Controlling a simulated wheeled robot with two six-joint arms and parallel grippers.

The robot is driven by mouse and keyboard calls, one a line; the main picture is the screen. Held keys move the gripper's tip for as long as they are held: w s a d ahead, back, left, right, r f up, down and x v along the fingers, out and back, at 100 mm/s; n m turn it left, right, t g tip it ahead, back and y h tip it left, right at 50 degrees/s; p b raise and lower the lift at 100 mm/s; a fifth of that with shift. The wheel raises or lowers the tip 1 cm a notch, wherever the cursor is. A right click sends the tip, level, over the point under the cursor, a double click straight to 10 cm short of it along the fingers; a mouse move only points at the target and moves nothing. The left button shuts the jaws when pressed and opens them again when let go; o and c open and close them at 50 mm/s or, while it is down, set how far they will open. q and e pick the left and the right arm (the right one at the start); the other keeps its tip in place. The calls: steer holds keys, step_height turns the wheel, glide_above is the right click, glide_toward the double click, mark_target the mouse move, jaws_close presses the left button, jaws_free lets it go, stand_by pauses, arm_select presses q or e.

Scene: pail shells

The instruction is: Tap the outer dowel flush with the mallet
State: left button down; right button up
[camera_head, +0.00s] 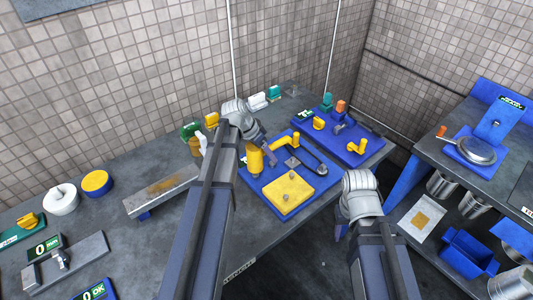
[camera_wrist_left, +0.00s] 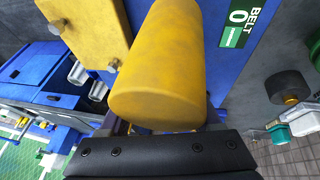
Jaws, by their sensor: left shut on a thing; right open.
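A thick yellow cylinder, which I take for the mallet, fills the middle of the left wrist view (camera_wrist_left: 165,70). It also shows in the head view (camera_head: 254,160), at the left side of the blue board. My left gripper (camera_wrist_left: 165,128) is shut on it; the fingertips are mostly hidden. A yellow block (camera_head: 289,192) lies on the blue board, right of and nearer than the mallet. Two grey dowels stand up from it, one near its middle (camera_wrist_left: 112,65) and one further along (camera_wrist_left: 58,26). The mallet is apart from both. The right gripper's fingers are hidden behind my right arm.
The blue board (camera_head: 325,185) also carries a yellow crank arm (camera_head: 284,143) and a dark belt. A second blue board (camera_head: 350,150) stands behind. A long grey bar (camera_head: 160,190), a white roll (camera_head: 62,199) and a yellow-topped blue disc (camera_head: 97,183) lie to the left.

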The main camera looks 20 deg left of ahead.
arm_select(q)
step_height(320, 180, down, 5)
steer(key=b, duration=0.3)
steer(key=shift+r+b, duration=0.1)
steer(key=shift+b, duration=0.3)
arm_select(e)
step_height(320, 180, down, 5)
arm_select(q)
steer(key=shift+r+p, duration=0.4)
step_height(320, 180, up, 4)
steer(key=p, duration=0.4)
steer(key=shift+r, duration=0.1)
arm_select(e)
step_height(320, 180, up, 5)
arm_select(q)
steer(key=shift+w+d, duration=0.1)
arm_select(e)
steer(key=shift+r, duration=0.1)
